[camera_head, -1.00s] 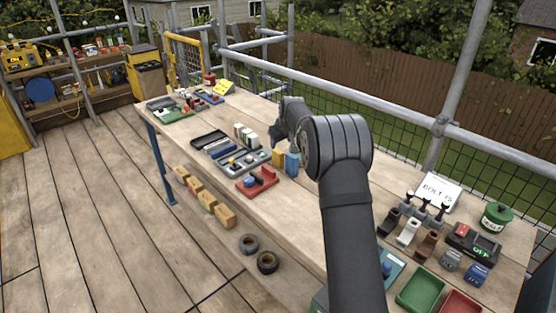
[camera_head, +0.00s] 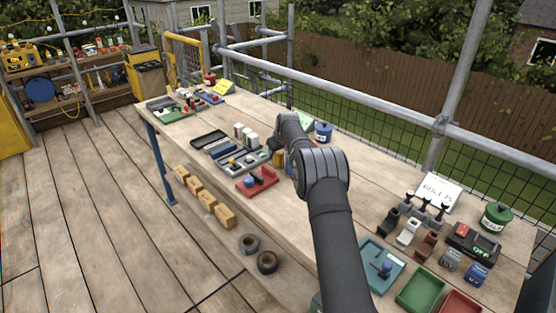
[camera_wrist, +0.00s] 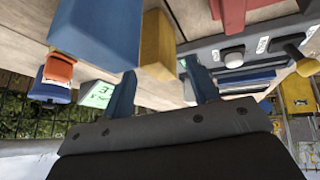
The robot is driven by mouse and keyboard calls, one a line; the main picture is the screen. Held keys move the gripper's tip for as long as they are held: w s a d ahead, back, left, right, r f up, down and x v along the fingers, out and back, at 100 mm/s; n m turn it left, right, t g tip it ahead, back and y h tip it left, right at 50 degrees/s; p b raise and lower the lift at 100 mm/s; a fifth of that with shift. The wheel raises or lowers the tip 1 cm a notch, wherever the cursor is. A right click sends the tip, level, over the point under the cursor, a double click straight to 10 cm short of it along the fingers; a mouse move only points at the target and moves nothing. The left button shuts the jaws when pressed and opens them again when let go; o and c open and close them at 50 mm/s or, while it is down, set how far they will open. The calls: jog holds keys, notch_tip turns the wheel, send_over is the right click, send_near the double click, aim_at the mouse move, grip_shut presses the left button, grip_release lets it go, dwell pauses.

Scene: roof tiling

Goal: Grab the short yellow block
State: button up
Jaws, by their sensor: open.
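The short yellow block (camera_wrist: 157,45) stands beside a taller blue block (camera_wrist: 98,30) in the wrist view. My gripper (camera_wrist: 160,70) is open, with one blue finger on each side of the yellow block's line and the block just beyond and between the fingertips. I cannot tell whether either finger touches it. In the head view the yellow block (camera_head: 278,158) shows partly behind my wrist, on the bench. The blue block (camera_head: 290,166) shows just right of it, partly hidden by my arm. My fingers are hidden in the head view.
A grey tray (camera_head: 226,152) with knobs and a red holder (camera_head: 257,182) lie close by on the bench (camera_head: 215,190). A blue pot (camera_head: 323,132) and a green-white sign (camera_head: 304,119) stand behind my arm. The bench front edge runs left.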

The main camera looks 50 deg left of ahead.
jog(key=shift+w+a+f, duration=0.1)
jog(key=shift+a+f, duration=0.1)
jog(key=shift+f, duration=0.15)
grip_shut()
